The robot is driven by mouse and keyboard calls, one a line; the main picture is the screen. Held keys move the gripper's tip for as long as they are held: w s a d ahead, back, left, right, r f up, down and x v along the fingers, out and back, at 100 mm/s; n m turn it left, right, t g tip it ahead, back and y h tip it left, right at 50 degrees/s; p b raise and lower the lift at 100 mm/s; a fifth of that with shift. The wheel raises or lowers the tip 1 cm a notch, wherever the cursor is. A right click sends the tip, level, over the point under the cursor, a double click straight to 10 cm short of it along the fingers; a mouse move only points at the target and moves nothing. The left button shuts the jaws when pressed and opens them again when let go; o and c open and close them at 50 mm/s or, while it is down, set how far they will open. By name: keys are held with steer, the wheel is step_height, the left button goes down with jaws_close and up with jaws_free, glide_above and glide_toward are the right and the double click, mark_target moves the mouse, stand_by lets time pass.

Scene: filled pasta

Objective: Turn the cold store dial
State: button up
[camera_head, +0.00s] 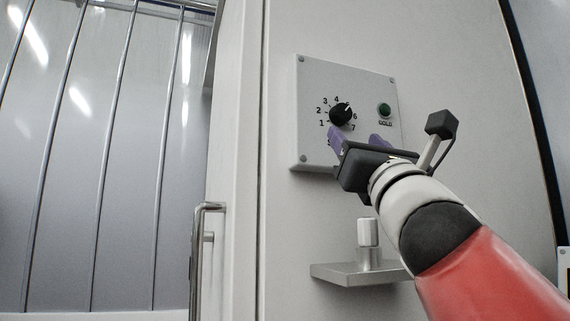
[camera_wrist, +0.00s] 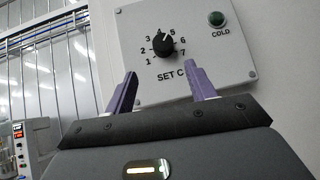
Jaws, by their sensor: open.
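The cold store dial is a round black knob (camera_head: 341,114) on a pale square panel (camera_head: 308,140), ringed by the numbers 1 to 7. In the wrist view the dial (camera_wrist: 163,46) sits above "SET C" lettering, with its white pointer mark up and to the right, between 4 and 5. My gripper (camera_head: 358,138) is just below the dial in the head view, its purple fingers spread. In the wrist view the open gripper (camera_wrist: 161,80) has nothing between its fingers, and the dial lies beyond the fingertips, apart from them.
A green button (camera_head: 384,109) labelled COLD is right of the dial. Below the panel a small shelf (camera_head: 345,276) carries a white-capped cylinder (camera_head: 368,233). A vertical door handle (camera_head: 197,250) and metal bars are at left. A device with a red display (camera_wrist: 19,133) shows at lower left.

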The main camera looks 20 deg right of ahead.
mark_target(344, 115)
steer(key=shift+m, duration=0.5)
steer(key=p+x, duration=0.1)
steer(key=x, duration=0.1)
steer(key=p+x, duration=0.4)
steer(key=shift+s+d+r, duration=0.15)
steer(key=shift+d+r, duration=0.15)
steer(key=shift+r, duration=0.3)
steer(key=shift+w+r+p, duration=0.4)
steer(key=shift+w+p, duration=0.05)
steer(key=shift+w, duration=0.15)
steer(key=c, duration=1)
